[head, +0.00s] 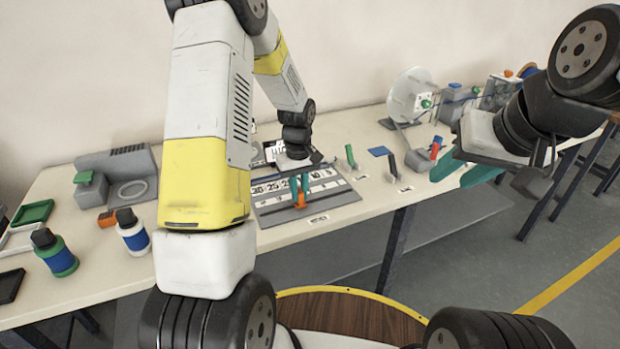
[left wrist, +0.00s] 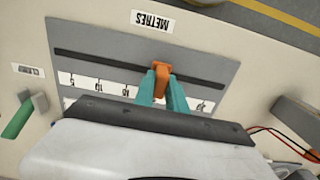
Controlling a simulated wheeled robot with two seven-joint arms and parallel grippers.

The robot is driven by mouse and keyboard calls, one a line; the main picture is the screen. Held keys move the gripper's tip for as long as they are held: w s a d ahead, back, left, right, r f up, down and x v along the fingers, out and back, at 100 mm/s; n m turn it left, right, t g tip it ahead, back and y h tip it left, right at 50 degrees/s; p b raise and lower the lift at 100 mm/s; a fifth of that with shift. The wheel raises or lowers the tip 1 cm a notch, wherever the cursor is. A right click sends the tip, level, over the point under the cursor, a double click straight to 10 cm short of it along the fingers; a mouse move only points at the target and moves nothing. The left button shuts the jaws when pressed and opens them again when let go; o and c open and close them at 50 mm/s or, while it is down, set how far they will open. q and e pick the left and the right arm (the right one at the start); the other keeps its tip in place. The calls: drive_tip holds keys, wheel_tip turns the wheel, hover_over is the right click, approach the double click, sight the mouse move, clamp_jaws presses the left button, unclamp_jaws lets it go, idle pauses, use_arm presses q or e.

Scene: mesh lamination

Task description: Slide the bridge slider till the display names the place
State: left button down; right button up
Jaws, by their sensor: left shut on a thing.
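The bridge slider is an orange knob (head: 300,201) on a grey scale board (head: 345,196) with a dark slot and white number labels. It also shows in the left wrist view (left wrist: 161,72), near the middle of the slot. My left gripper (head: 299,190) reaches down over the board, its teal fingers (left wrist: 162,88) closed on the orange knob. A dark display with white digits (head: 279,150) stands behind the board, partly hidden by my left arm, and I cannot read it fully. My right gripper (head: 478,176) is open and empty, in the air off the table's right front.
Two bottles (head: 133,231) (head: 55,253) and a grey fixture (head: 118,176) stand to the left. A METRES label (left wrist: 152,21) lies beside the board.

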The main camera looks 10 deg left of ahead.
use_arm(q)
drive_tip(key=s+a, duration=0.1)
drive_tip(key=a, duration=0.1)
drive_tip(key=s+a, duration=0.1)
drive_tip(key=a, duration=0.1)
drive_tip(key=shift+s, duration=0.3)
drive_tip(key=c, duration=1.4)
unclamp_jaws()
drive_tip(key=shift+d, duration=0.1)
drive_tip(key=shift+o, duration=0.2)
drive_tip(key=shift+r, duration=0.15)
wheel_tip(320, 180, up, 8)
drive_tip(key=shift+f, duration=0.2)
drive_tip(key=s+d+r+m+t+h, duration=0.1)
drive_tip(key=s+d+r+m+t, duration=0.1)
drive_tip(key=s+r, duration=0.4)
drive_tip(key=s+d+r+m+t, duration=0.1)
drive_tip(key=s+r, duration=0.2)
drive_tip(key=r, duration=0.5)
drive_tip(key=s+d+r+m+t, duration=0.1)
drive_tip(key=s+r+m, duration=0.1)
drive_tip(key=s, duration=0.4)
drive_tip(key=s+d+r+m+t+h, duration=0.1)
drive_tip(key=s+d+r+m+t, duration=0.1)
drive_tip(key=s, duration=0.4)
drive_tip(key=shift+r, duration=0.4)
